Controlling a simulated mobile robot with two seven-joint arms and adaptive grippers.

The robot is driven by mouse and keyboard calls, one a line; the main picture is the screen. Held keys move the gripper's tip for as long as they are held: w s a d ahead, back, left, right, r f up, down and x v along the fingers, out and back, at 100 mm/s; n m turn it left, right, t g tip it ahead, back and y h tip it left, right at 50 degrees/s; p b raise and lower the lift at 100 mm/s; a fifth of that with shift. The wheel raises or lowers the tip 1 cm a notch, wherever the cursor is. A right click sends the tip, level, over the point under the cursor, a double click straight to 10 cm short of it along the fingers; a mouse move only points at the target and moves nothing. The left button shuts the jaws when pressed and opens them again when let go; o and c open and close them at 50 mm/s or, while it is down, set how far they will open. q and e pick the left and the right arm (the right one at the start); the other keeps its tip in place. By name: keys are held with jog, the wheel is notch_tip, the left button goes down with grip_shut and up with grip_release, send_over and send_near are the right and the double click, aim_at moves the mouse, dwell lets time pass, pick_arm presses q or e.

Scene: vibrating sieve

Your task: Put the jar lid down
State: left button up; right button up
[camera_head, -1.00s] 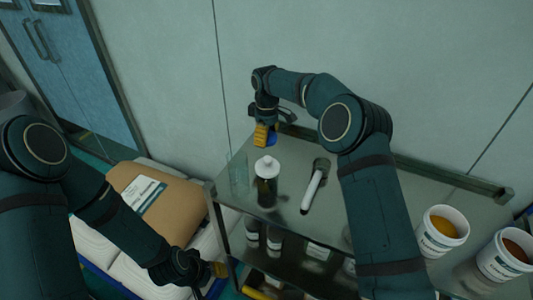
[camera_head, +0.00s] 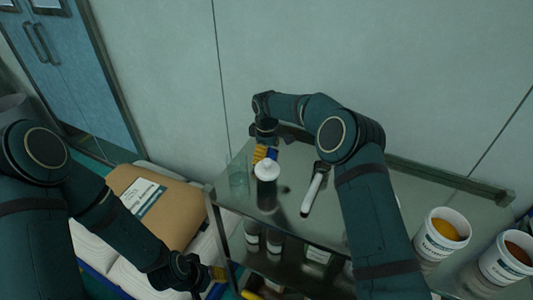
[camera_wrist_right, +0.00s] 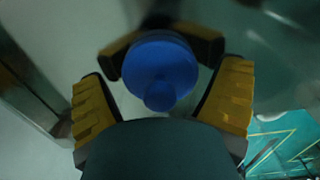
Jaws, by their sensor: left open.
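The blue jar lid (camera_wrist_right: 160,62), round with a small knob, sits between the yellow-padded fingers of my right gripper (camera_wrist_right: 162,85) in the right wrist view. In the head view the lid (camera_head: 271,154) shows as a small blue patch beside the yellow finger of my right gripper (camera_head: 264,152), low over the shelf's back left part. The exact finger contact, and whether the lid touches the shelf, are unclear. My left gripper (camera_head: 216,273) is open, low beside the shelf's left side.
White tubs (camera_head: 441,234) stand at the right. A brown package (camera_head: 158,207) lies left of the shelf.

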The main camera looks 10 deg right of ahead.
jog(key=shift+r, duration=0.15)
notch_tip(320, 180, up, 12)
jog(key=shift+r+p, duration=0.1)
jog(key=shift+p, duration=0.5)
dwell(0.3)
